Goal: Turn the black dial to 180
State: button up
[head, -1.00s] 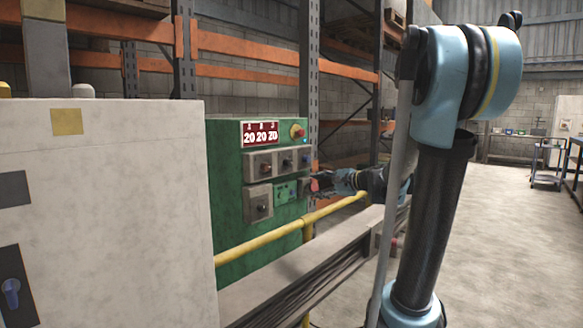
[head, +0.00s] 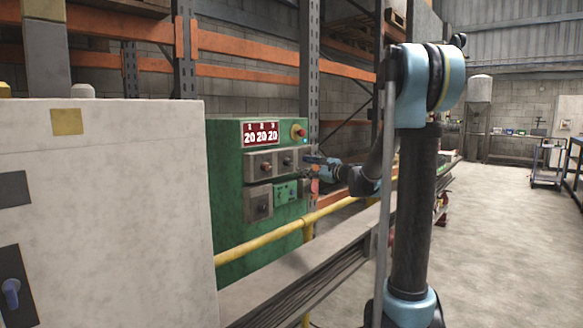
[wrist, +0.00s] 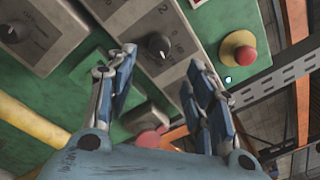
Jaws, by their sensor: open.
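A green control panel (head: 226,200) carries grey plates with dials and a red display (head: 260,133) reading 20 20 20. In the wrist view, a black dial (wrist: 158,45) with a white pointer mark sits on a grey plate, in line with the gap between my fingertips. A second black dial (wrist: 15,31) is at the upper left. My gripper (wrist: 163,62) is open, its two blue-padded fingers apart with nothing visible between them. In the head view my gripper (head: 309,160) is at the panel's right edge, hiding the right end of the upper dial row. Contact cannot be told.
A red mushroom button (wrist: 240,54) on a yellow base is right of my fingers. Another red button (wrist: 152,138) shows low between them. A yellow rail (head: 262,240) crosses in front of the panel. A large pale cabinet (head: 130,190) stands at left; open floor lies right.

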aim_at(290, 163)
jog(key=x, duration=0.9)
jog(key=shift+w+a, duration=0.15)
jog(key=shift+a, duration=0.1)
jog(key=c, duration=1.1)
